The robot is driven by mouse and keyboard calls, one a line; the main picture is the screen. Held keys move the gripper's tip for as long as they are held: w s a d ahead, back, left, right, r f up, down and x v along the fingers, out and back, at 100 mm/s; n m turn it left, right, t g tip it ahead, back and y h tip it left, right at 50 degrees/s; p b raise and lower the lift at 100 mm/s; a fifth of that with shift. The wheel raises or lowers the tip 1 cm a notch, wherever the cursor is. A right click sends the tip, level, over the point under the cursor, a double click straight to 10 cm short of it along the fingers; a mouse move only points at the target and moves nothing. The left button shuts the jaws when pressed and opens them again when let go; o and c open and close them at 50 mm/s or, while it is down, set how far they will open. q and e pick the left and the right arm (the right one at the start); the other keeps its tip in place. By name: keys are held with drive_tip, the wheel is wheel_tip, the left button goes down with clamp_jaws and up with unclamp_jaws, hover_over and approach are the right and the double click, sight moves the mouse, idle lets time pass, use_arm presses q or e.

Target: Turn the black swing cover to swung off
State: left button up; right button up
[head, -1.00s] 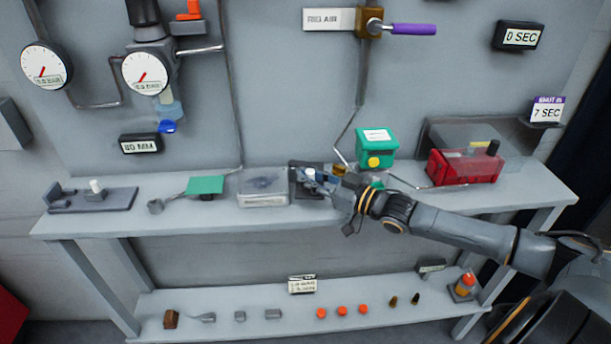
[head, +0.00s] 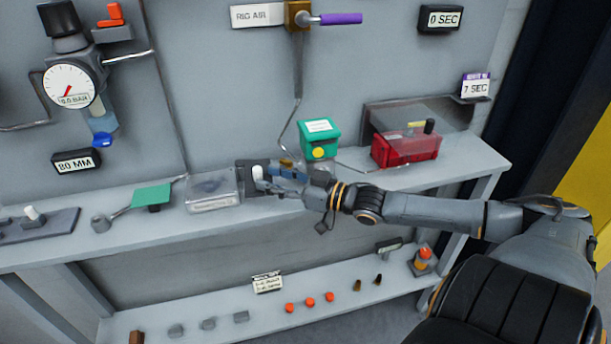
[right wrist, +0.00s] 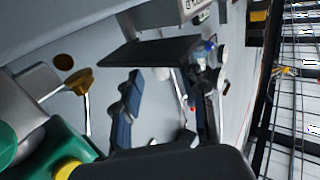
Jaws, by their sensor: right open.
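A black plate (head: 248,180), which seems to be the swing cover, is on the bench just right of a clear-lidded box. A small white knob (head: 258,174) stands at it. My right gripper (head: 276,173) reaches in from the right, close to the knob and plate, and partly hides them. In the right wrist view a flat dark plate (right wrist: 150,52) lies beyond the fingertips, and the fingers (right wrist: 165,88) stand apart with nothing clearly held between them. I cannot tell whether a finger touches the plate. My left gripper is not in view.
The clear-lidded box (head: 213,202) is close on the left. A green box (head: 319,145) with a yellow button stands behind my right wrist, and a red box (head: 405,150) is farther right. The lower shelf (head: 210,340) holds several small parts. The bench front is mostly clear.

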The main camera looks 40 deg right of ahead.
drive_tip(key=v, duration=0.8)
idle(0.4)
idle(0.5)
